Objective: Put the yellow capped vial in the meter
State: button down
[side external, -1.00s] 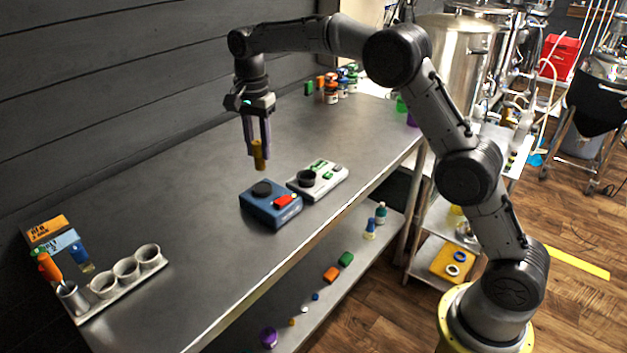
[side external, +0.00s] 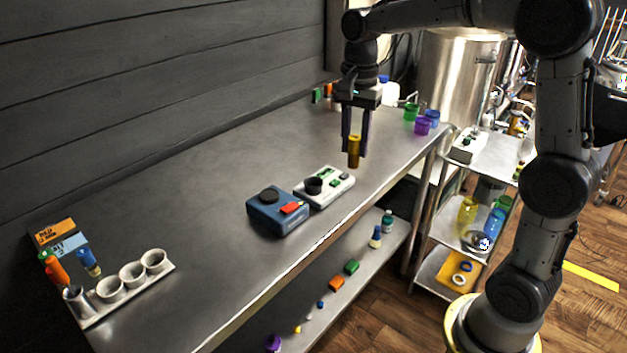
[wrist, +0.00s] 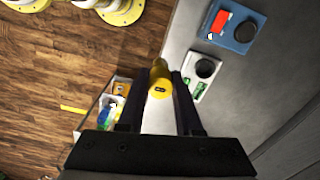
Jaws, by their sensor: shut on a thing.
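The yellow capped vial (side external: 354,152) hangs in my gripper (side external: 356,150), held upright above the table near its front edge. My gripper is shut on it; in the wrist view the vial's yellow cap (wrist: 158,87) shows between the fingers. A white meter (side external: 335,183) with a round dark well (side external: 313,186) and green parts lies on the table, below and left of the vial. It also shows in the wrist view (wrist: 196,82). A blue device (side external: 278,214) with a black round top and a red part stands left of the white one. Which one the task calls the meter is not marked.
A rack of pale cups (side external: 132,285) with orange and blue items is at the table's near left. Green and purple containers (side external: 422,126) stand at the far right end. A shelf cart (side external: 466,225) stands beyond the table's right end.

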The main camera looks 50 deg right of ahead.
jog(key=shift+w+d+f, duration=0.4)
jog(key=shift+w+f, duration=1.7)
jog(key=shift+w+d+f, duration=0.35)
jog(key=shift+w+f, duration=1.75)
jog(key=shift+w, duration=0.05)
jog(key=shift+w+d+f, duration=0.4)
jog(key=shift+w+f, duration=1.7)
jog(key=shift+f, duration=0.3)
jog(key=c, duration=0.6)
grip_release()
